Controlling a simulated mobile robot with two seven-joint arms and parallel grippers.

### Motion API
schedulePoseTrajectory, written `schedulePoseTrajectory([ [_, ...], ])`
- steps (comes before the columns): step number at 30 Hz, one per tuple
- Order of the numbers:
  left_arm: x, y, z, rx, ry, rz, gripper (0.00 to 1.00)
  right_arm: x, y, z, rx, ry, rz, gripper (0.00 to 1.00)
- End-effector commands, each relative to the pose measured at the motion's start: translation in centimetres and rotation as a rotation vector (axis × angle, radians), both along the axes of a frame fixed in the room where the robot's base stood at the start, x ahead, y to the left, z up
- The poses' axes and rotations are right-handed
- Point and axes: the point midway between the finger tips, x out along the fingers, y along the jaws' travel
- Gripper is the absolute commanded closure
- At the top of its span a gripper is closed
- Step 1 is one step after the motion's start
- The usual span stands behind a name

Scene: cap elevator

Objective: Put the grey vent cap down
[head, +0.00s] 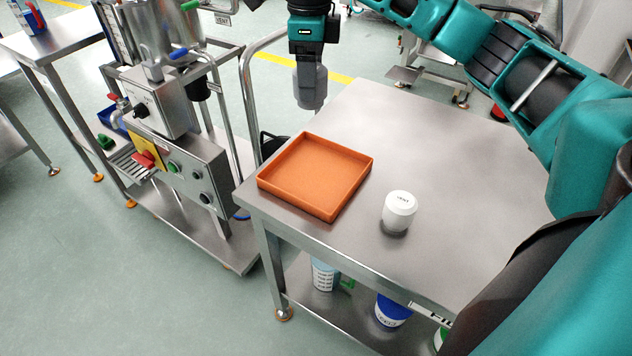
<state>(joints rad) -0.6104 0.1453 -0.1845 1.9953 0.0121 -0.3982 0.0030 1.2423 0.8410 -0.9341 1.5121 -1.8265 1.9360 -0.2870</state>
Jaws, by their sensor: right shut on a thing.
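My right gripper (311,80) hangs at the top middle of the head view, beyond the back left edge of the steel table. It points down and is shut on a grey piece, which I take to be the grey vent cap (311,92). The cap's outline blends with the grey fingers, so its exact shape is hard to tell. The held piece is in the air, apart from the orange tray. The left gripper is not in view.
A shallow, empty orange tray (268,184) lies at the table's left corner. A steel machine (185,165) stands to the left.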

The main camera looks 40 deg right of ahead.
Motion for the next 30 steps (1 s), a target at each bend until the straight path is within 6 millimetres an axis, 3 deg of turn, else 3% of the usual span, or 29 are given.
schedulePoseTrajectory([
  [5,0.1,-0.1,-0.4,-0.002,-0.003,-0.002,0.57,-0.2,-1.0,0.8,0.000,0.000,-0.160,0.68],
  [8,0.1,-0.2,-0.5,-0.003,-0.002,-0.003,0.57,-0.2,-1.1,-0.1,0.000,0.003,-0.184,0.68],
  [21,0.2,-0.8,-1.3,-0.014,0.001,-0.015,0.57,-0.3,-1.1,-11.5,-0.001,0.005,-0.183,0.68],
  [25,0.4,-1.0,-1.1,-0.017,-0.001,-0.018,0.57,-0.3,-1.0,-13.6,-0.001,0.002,-0.182,0.68],
  [30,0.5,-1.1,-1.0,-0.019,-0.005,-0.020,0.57,-0.2,-1.1,-14.8,-0.001,0.001,-0.182,0.68],
])
